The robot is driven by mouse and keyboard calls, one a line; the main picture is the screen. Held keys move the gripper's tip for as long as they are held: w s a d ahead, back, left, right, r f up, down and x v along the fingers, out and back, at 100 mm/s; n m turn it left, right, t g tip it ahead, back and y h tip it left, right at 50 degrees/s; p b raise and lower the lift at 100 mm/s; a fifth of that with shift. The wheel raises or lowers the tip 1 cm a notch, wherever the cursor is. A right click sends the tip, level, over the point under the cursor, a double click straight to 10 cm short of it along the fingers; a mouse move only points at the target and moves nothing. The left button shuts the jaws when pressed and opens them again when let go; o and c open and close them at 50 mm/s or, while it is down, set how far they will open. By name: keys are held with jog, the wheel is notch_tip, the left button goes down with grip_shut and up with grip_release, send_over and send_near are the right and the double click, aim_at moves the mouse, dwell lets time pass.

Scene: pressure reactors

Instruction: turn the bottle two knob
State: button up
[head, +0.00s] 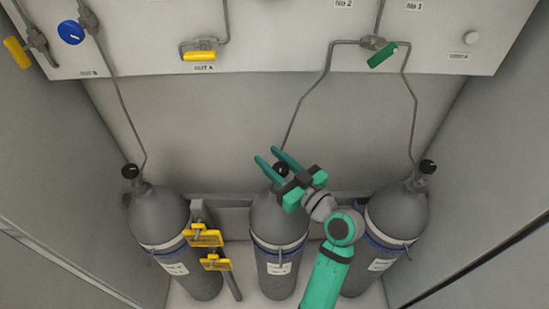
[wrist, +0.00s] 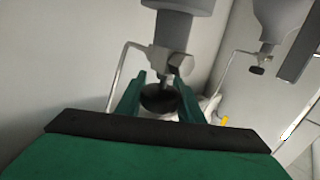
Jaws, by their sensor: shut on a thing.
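Three grey gas bottles stand in a row, each with a black knob on top. The middle bottle (head: 280,222) has its black knob (head: 281,169) between the two green fingers of my gripper (head: 267,155). The wrist view shows this knob (wrist: 160,98) close up, with a finger of my gripper (wrist: 160,88) on each side. My gripper is shut on the knob. The knob's sides are partly hidden by the fingers. The bottle labels are too small to read, so I cannot confirm the numbers.
The left bottle (head: 160,222) and right bottle (head: 397,212) stand on either side. Yellow handles (head: 203,236) sit between the left and middle bottles. Thin pipes rise to a panel (head: 280,50) with a blue knob (head: 71,32), a green handle (head: 382,55) and yellow handles. Walls enclose both sides.

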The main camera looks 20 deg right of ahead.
jog(key=shift+s+a+n+g+y, duration=0.35)
jog(key=shift+s+n+g+y, duration=0.9)
jog(key=shift+n+g, duration=2.35)
jog(key=shift+s+a+n+g+y, duration=0.4)
jog(key=shift+n+g+y, duration=1.9)
jog(key=shift+g, duration=2.15)
jog(key=shift+s+a+n+g+y, duration=0.25)
jog(key=shift+s+n+g+y, duration=0.85)
jog(key=shift+n+g, duration=2.65)
jog(key=shift+w+g+h, duration=0.1)
jog(key=shift+g+h, duration=0.15)
jog(key=shift+g, duration=0.75)
jog(key=o, duration=1.1)
jog(key=shift+c, duration=0.2)
